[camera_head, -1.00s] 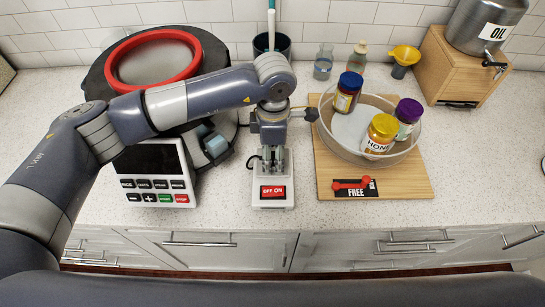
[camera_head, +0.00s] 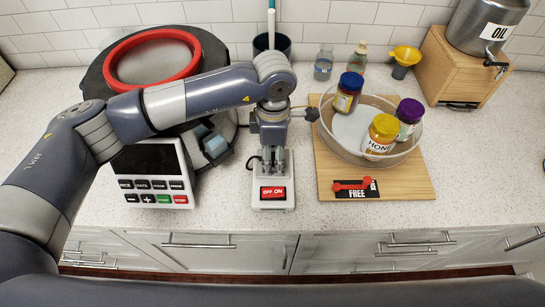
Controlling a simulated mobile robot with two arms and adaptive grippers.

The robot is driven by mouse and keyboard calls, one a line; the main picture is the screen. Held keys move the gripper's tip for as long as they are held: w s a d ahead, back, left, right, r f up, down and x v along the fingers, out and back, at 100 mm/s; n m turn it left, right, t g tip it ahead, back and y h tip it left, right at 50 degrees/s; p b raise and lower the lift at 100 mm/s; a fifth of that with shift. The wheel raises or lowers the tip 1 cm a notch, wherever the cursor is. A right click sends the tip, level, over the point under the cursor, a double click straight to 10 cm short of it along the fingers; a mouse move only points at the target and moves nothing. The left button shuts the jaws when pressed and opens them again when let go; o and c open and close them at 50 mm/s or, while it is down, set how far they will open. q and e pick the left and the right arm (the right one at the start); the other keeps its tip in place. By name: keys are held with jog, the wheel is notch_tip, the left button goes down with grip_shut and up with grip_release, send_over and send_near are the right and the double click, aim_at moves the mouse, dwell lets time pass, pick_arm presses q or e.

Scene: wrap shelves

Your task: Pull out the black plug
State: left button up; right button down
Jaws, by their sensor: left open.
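My left gripper (camera_head: 272,158) points down over the white power strip (camera_head: 274,203) with its red OFF/ON switch (camera_head: 273,193). The gripper is open, its fingers close above or around the back part of the strip. The black plug is not clearly visible; the gripper and wrist cover the strip's sockets. A thin dark cord (camera_head: 251,161) shows just left of the fingers. I cannot tell whether the fingers touch a plug. My right gripper is not in view.
Left is a rice cooker with a control panel (camera_head: 153,176) and red ring (camera_head: 191,46). Right is a wooden board (camera_head: 416,188) holding a glass bowl (camera_head: 345,151) with several jars. An oil dispenser stand (camera_head: 459,72) stands at the back right. The counter front is clear.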

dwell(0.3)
pick_arm(q)
jog(key=shift+b, duration=0.45)
grip_shut()
jog(key=shift+r, duration=0.15)
